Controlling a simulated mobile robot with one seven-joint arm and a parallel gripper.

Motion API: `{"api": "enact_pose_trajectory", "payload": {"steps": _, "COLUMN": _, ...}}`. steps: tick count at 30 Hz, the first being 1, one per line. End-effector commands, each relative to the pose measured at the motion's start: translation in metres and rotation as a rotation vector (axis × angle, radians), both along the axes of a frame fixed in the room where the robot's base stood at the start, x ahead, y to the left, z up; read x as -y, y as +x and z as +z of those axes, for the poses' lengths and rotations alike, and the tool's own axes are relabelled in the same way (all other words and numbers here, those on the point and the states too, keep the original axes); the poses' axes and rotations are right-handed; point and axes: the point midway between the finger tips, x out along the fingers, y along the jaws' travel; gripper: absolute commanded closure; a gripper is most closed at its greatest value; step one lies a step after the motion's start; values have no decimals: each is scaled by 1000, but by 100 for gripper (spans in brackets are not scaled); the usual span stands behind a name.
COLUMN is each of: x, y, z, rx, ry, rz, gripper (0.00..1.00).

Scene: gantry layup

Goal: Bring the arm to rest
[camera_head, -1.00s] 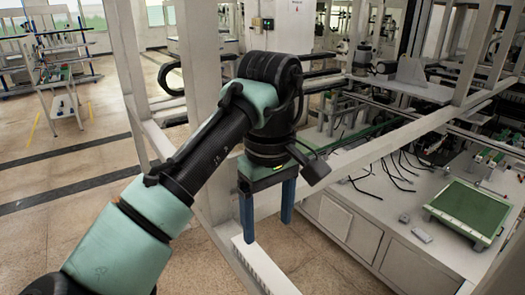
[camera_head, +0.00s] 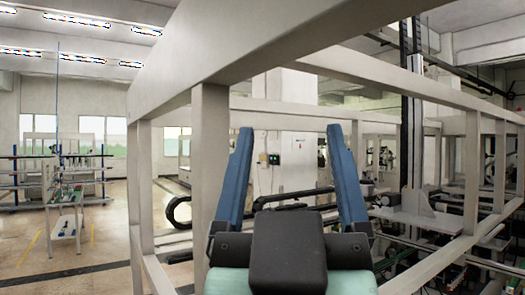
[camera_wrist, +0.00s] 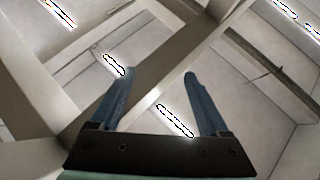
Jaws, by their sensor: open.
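My gripper (camera_head: 290,140) is at the lower middle of the head view, with its two blue fingers pointing up and spread wide apart. Nothing is between them. In the wrist view the same open fingers (camera_wrist: 158,78) point up toward the ceiling and its lights. The rest of my arm is mostly out of the head view, below the gripper.
A pale metal gantry frame (camera_head: 208,150) has a post and overhead beams close around my gripper. Its beams (camera_wrist: 160,68) also cross the wrist view. A cart (camera_head: 66,215) stands on open floor (camera_head: 110,250) at left. A white column stands behind.

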Motion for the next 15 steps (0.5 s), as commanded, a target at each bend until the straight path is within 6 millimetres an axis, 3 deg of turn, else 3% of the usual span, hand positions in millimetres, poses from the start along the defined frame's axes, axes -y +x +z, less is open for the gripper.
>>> {"api": "enact_pose_trajectory", "payload": {"steps": 1, "x": -10, "y": -13, "z": 2, "rx": 38, "ry": 7, "rz": 53, "gripper": 21}}
{"api": "enact_pose_trajectory", "payload": {"steps": 4, "x": -21, "y": -26, "z": 6, "rx": 78, "ry": 19, "rz": 115, "gripper": 21}}
{"api": "enact_pose_trajectory", "payload": {"steps": 15, "x": -22, "y": -28, "z": 7, "rx": 85, "ry": 21, "rz": 124, "gripper": 21}}
